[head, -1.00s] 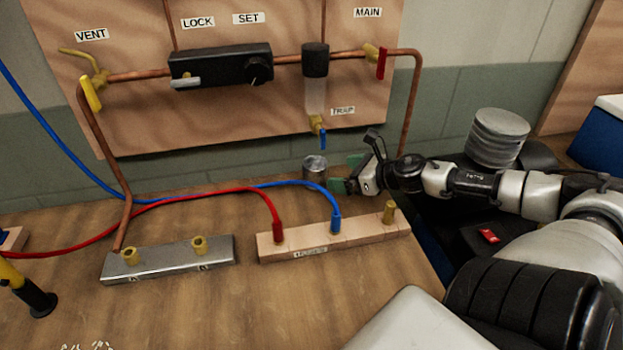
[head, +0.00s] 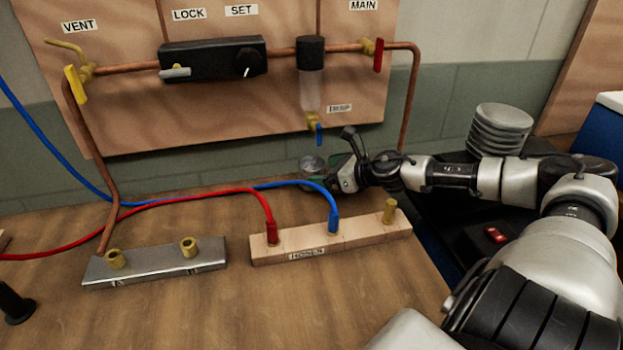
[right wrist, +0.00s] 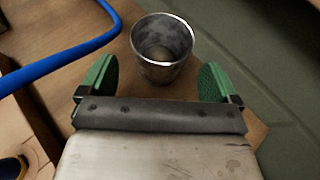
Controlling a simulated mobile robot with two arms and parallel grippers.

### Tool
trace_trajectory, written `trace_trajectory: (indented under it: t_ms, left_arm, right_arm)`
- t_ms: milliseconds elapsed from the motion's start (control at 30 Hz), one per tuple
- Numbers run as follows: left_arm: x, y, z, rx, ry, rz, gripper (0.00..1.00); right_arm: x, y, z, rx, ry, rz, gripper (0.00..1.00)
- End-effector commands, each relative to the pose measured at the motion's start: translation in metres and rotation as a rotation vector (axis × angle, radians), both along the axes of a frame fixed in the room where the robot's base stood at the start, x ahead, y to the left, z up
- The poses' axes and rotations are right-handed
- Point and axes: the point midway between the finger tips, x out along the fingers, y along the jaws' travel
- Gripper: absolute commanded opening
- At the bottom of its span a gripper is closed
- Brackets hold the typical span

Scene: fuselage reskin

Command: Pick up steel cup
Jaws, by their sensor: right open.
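The steel cup (head: 312,164) stands upright on the wooden bench near the wall, below the trap valve. In the right wrist view the cup (right wrist: 164,50) looks empty, with its open rim up. My right gripper (head: 330,173) is at the cup, partly covering it in the head view. In the right wrist view its two green finger pads (right wrist: 158,82) are wide apart. The cup is just beyond and between them, and I see no contact. My left gripper is not in view.
A blue hose (head: 280,184) and a red hose (head: 190,196) run left of the cup to a wooden hose block (head: 345,237) in front of it. A metal block (head: 155,266) lies at left. The trap's blue-handled valve (head: 318,133) hangs above the cup.

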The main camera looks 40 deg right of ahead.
Motion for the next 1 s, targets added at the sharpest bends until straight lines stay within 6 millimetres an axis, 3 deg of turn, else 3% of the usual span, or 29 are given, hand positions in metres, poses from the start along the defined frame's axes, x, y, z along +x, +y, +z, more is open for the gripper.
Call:
trace_trajectory:
  t_ms: [333, 400, 600, 1000]
  left_arm:
    - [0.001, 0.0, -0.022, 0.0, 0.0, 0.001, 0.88]
    - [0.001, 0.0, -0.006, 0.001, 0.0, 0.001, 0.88]
    - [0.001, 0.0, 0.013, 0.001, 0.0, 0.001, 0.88]
    - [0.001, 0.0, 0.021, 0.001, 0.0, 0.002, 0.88]
  right_arm:
    - [0.01, 0.002, -0.004, -0.003, -0.005, -0.003, 0.92]
    - [0.013, 0.002, 0.002, 0.003, -0.004, -0.007, 0.92]
    - [0.025, 0.008, -0.001, 0.002, -0.004, -0.001, 0.92]
    - [0.042, 0.012, -0.016, -0.001, 0.0, -0.003, 0.92]
